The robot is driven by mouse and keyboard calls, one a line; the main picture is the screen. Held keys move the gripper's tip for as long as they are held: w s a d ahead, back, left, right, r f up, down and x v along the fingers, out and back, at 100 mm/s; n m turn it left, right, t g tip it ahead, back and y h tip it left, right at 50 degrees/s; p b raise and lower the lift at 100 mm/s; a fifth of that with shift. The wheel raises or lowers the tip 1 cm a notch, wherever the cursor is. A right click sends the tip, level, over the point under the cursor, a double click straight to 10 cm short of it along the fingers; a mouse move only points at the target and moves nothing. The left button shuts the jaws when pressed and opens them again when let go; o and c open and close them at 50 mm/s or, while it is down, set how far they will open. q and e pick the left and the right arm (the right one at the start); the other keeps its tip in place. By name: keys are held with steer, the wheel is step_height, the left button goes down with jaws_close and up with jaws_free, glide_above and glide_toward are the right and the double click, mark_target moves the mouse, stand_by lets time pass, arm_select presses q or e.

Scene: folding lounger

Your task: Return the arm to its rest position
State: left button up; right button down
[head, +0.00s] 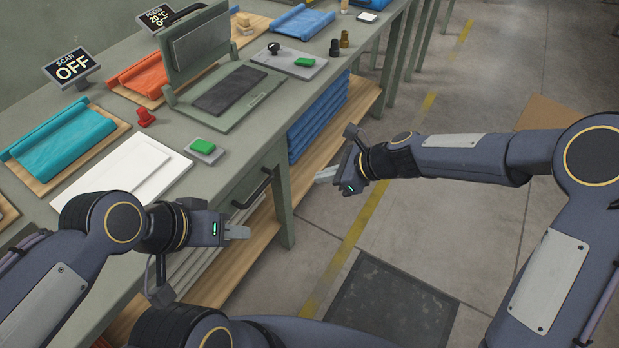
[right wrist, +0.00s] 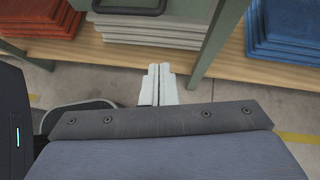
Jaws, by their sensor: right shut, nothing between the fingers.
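My left gripper (head: 237,232) is at the lower left in the head view, in front of the workbench (head: 235,175) and near its drawer handle (head: 252,188). Its fingers look close together, but I cannot tell whether they are shut. My right gripper (head: 326,175) is right of the bench, over the floor, pointing left toward the lower shelf. In the right wrist view its two pale fingers (right wrist: 157,84) are together with nothing between them.
An open press (head: 225,90) stands on the bench, with a green button (head: 202,146) and rolled teal cloth (head: 65,140) near it. Blue folded stacks (head: 318,118) sit on the wooden lower shelf (head: 345,120). A dark mat (head: 393,305) lies on the floor.

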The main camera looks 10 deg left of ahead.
steer(key=shift+v, duration=0.95)
steer(key=s+d+r+n+t+h+p, duration=0.1)
steer(key=s+d+r+n+p, duration=0.1)
steer(key=s+d+r+n, duration=0.4)
steer(key=s+d+r+n+t+h+p, duration=0.1)
steer(key=s+d+r+n, duration=0.15)
steer(key=d+r, duration=0.6)
steer(key=s+d+n+t+h+p, duration=0.2)
steer(key=s+d+n+h+p, duration=0.1)
steer(key=s+d+n, duration=0.6)
steer(key=s+d+h, duration=0.1)
steer(key=s+d, duration=0.2)
steer(key=s, duration=0.2)
steer(key=shift+s+d+r+t, duration=0.25)
steer(key=shift+s+d+t, duration=0.05)
steer(key=shift+s+d, duration=0.1)
